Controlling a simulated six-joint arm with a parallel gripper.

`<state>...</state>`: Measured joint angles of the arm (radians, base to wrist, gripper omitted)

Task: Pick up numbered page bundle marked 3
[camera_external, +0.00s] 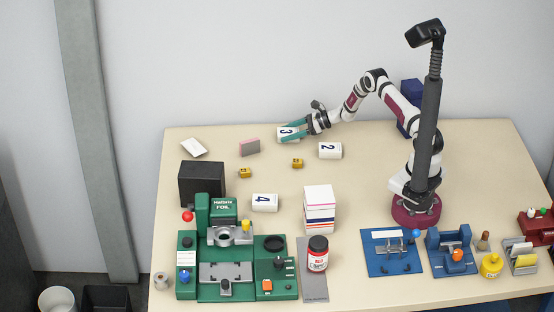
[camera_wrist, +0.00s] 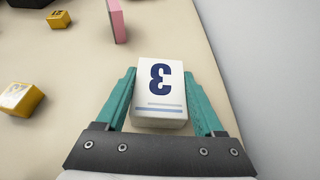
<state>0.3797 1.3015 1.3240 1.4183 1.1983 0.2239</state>
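The page bundle marked 3 (camera_external: 286,132) is a white block with a dark blue numeral, at the back of the table. In the wrist view the bundle (camera_wrist: 159,90) lies between the two teal fingers of my gripper (camera_wrist: 160,76), one along each side. The fingertips are very close to its sides; I cannot tell whether they press on it. In the external view my gripper (camera_external: 292,133) is low at the bundle, and a finger hides part of it. The bundle appears to rest on the table.
Bundles marked 2 (camera_external: 330,151) and 4 (camera_external: 264,203) lie nearby. A pink-sided block (camera_external: 250,147), a white card (camera_external: 194,148) and small yellow blocks (camera_external: 245,173) are to the left. A green foil machine (camera_external: 223,207) stands in front. The wall is close behind the table.

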